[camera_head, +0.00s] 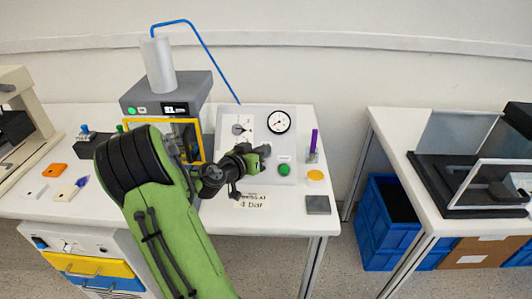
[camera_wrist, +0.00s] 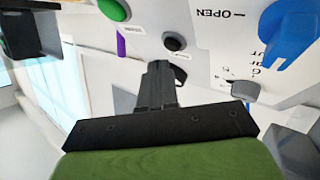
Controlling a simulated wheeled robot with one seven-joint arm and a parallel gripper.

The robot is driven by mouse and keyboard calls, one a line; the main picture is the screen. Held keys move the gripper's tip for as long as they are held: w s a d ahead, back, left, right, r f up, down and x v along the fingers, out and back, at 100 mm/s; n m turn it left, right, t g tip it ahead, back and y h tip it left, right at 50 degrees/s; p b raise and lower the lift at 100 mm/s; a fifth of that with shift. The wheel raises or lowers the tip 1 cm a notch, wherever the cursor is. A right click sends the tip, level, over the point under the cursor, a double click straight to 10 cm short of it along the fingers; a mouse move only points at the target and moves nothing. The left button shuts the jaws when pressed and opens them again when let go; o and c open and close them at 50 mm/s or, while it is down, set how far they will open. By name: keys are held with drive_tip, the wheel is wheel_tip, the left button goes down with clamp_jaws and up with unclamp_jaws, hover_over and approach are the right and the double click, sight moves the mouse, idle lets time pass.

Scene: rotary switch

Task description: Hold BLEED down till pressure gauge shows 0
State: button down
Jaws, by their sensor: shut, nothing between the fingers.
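The grey-white control panel (camera_head: 262,165) stands on the table in the head view, with a round white pressure gauge (camera_head: 278,121) at its upper right. The gauge's needle is too small to read. My gripper (camera_head: 264,150) is in front of the panel, below the gauge. In the wrist view my gripper (camera_wrist: 160,66) is shut and empty, its tips close to a small black button (camera_wrist: 174,42). I cannot tell whether they touch. The label by this button is not legible, so I cannot confirm it is BLEED. My gripper hides the button in the head view.
A green button (camera_head: 284,169) is at the panel's lower right; it also shows in the wrist view (camera_wrist: 113,9). A blue knob (camera_wrist: 290,30) sits beside the OPEN mark. A purple marker (camera_head: 314,141) stands right of the panel. A yellow-framed machine (camera_head: 165,105) is left.

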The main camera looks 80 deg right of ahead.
drive_tip(key=a+r, duration=0.2)
drive_tip(key=a+r+p, duration=0.1)
drive_tip(key=r, duration=0.1)
drive_tip(key=shift+s, duration=0.35)
drive_tip(key=shift+a, duration=0.1)
idle(0.7)
